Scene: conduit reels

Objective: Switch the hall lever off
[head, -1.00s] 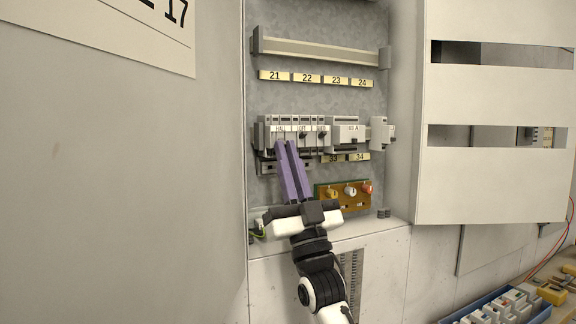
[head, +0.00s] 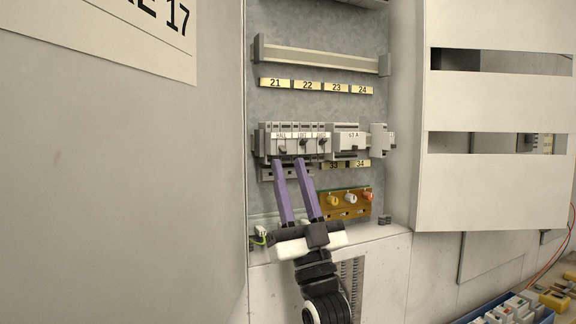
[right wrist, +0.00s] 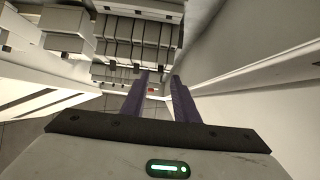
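The breaker labelled HALL (head: 280,136) is the leftmost labelled one in the middle row of the open cabinet in the head view. Its small dark lever (head: 282,150) shows just above my right gripper's fingertips and seems to sit low; its exact position is too small to be sure. My right gripper (head: 288,162) has two purple fingers spread apart, empty, below the breaker and apparently clear of the lever. In the right wrist view the fingers (right wrist: 160,78) also stand apart, with grey breaker bodies (right wrist: 122,50) beyond them. My left gripper is not in view.
Similar breakers with dark levers (head: 303,145) sit right beside HALL. A 63 A unit (head: 348,140) is farther right. A brown board with coloured knobs (head: 347,201) is right of my fingers. The white slotted panel (head: 490,100) stands at right, a blue bin (head: 520,310) below it.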

